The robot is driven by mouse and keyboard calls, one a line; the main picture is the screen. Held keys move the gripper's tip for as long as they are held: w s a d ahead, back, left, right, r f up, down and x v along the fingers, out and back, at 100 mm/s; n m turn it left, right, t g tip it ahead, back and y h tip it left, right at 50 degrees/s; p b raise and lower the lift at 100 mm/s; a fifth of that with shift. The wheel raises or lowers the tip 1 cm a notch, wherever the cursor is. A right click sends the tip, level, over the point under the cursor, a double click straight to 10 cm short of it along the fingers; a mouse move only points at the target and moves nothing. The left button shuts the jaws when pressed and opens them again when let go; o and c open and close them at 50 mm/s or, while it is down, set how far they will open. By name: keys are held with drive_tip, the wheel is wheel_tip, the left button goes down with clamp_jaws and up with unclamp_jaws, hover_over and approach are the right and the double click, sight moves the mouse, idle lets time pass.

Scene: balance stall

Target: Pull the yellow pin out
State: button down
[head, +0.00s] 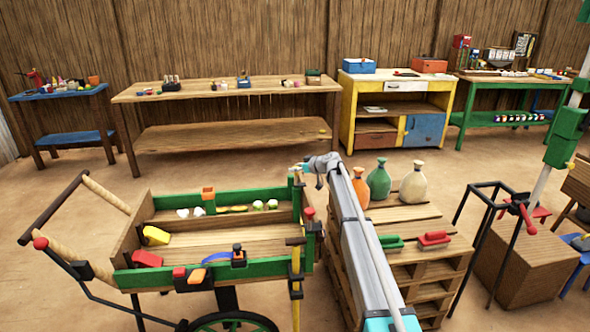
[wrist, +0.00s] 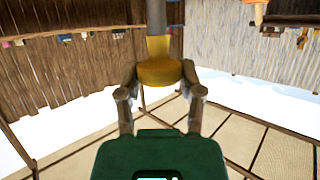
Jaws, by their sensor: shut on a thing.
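In the wrist view a yellow collar-shaped piece (wrist: 160,73), which looks like the yellow pin's end, sits between the two fingers of my gripper (wrist: 161,76). The fingers press on it from both sides. A tan and grey shaft (wrist: 157,25) runs on from it to the top of the picture. In the head view my gripper (head: 308,168) is at the end of my arm, by the cart's far right corner. The pin cannot be made out there.
The green-edged wooden cart (head: 270,268) stands front left, with a yellow upright (head: 296,262) at its right end. Workbenches (head: 225,90) line the back wall. Open floor lies between.

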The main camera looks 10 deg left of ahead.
drive_tip(key=shift+c, duration=1.2)
unclamp_jaws()
drive_tip(key=shift+s+a+r, duration=0.15)
drive_tip(key=shift+r, duration=0.05)
